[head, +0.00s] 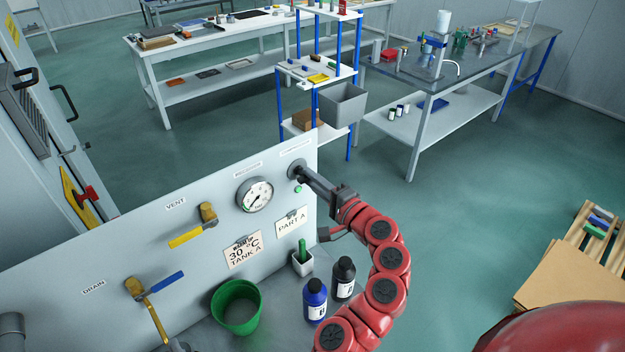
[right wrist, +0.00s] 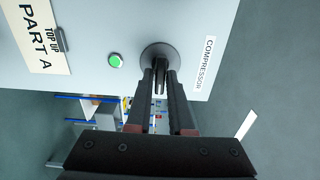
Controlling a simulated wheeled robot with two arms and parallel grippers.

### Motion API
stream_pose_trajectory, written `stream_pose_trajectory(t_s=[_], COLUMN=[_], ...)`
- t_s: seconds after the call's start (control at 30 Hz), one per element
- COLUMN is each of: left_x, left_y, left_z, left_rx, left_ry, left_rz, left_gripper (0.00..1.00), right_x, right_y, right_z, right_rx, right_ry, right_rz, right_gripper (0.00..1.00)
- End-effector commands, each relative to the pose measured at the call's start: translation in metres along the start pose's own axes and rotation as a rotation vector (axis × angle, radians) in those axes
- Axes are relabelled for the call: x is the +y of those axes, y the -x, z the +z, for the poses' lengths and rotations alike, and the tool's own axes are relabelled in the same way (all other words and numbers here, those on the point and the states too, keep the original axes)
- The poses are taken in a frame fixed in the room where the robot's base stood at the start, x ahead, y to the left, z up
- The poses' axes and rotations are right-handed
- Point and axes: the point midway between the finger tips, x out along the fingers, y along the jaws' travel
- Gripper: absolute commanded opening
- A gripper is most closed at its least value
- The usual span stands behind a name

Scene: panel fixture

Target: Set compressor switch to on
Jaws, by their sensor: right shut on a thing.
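The compressor switch (head: 294,171) is a dark round knob on the right end of the pale panel (head: 120,240). In the right wrist view the switch (right wrist: 159,51) shows its round base and a narrow lever between my fingers. The COMPRESSOR label (right wrist: 206,65) is beside it. My right gripper (head: 306,176) reaches the switch from the right. In the right wrist view my right gripper (right wrist: 160,78) is shut on the lever. A green lamp (right wrist: 116,60) near the switch looks lit; the lamp (head: 298,189) also shows in the head view. My left gripper is out of view.
A pressure gauge (head: 254,194), a yellow vent handle (head: 190,236) and a drain handle (head: 165,283) are on the panel. A green bucket (head: 236,307), a blue bottle (head: 315,299) and a black bottle (head: 343,277) stand below.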

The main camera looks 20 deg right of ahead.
Motion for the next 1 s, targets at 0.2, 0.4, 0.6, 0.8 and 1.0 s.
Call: stream_pose_trajectory(t_s=[0.2, 0.4, 0.6, 0.8, 1.0], left_x=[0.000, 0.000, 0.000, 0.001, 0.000], left_y=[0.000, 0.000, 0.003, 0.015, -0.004], left_z=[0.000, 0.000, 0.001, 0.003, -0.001], left_rx=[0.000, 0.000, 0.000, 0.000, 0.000], left_ry=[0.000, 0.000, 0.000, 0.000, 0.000], left_rz=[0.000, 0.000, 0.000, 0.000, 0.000], left_gripper=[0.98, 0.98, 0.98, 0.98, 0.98], right_x=[0.000, 0.000, 0.001, 0.004, -0.006], right_y=[0.000, 0.000, 0.006, 0.036, 0.078], right_z=[-0.001, 0.000, -0.001, -0.001, -0.003], right_rx=[0.002, 0.001, 0.003, 0.004, 0.010], right_ry=[0.001, 0.001, 0.001, 0.001, -0.003], right_rz=[0.000, 0.000, -0.001, -0.002, 0.007], right_gripper=[0.45, 0.45, 0.45, 0.45, 0.45])
